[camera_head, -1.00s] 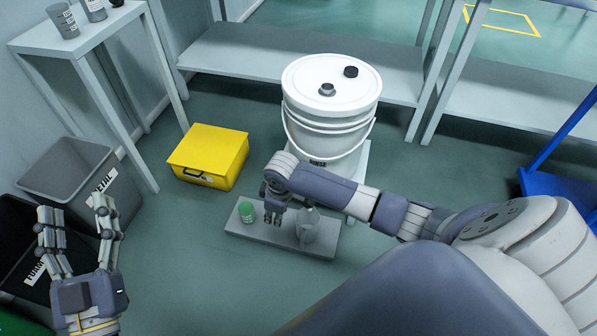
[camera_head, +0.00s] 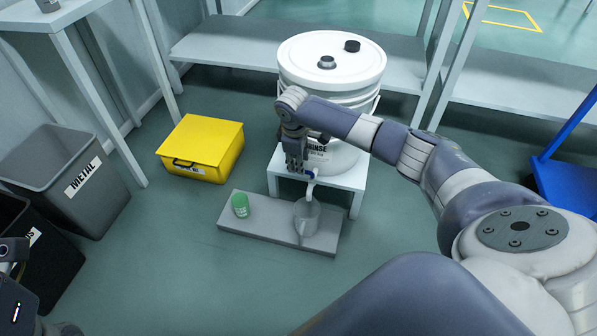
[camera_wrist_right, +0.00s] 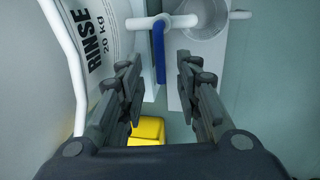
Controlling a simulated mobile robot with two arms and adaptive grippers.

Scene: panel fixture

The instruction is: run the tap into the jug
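A white drum (camera_head: 330,72) marked RINSE stands on a low white stand. Its white tap spout (camera_head: 312,190) points down over a clear jug (camera_head: 308,222) on a grey board (camera_head: 262,229). My right gripper (camera_head: 294,168) is open and empty just by the tap. In the right wrist view, the blue tap lever (camera_wrist_right: 158,52) lies ahead between the open fingers (camera_wrist_right: 158,85), apart from both. The jug (camera_wrist_right: 203,18) is partly cut off at the top there. I see no water running. My left gripper (camera_head: 15,275) is mostly outside the picture at the lower left.
A green cup (camera_head: 240,205) stands left on the board. A yellow case (camera_head: 203,143) sits left of the drum. A METAL bin (camera_head: 65,178) and a darker bin (camera_head: 40,258) stand at left. Shelving runs behind. The floor in front of the board is clear.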

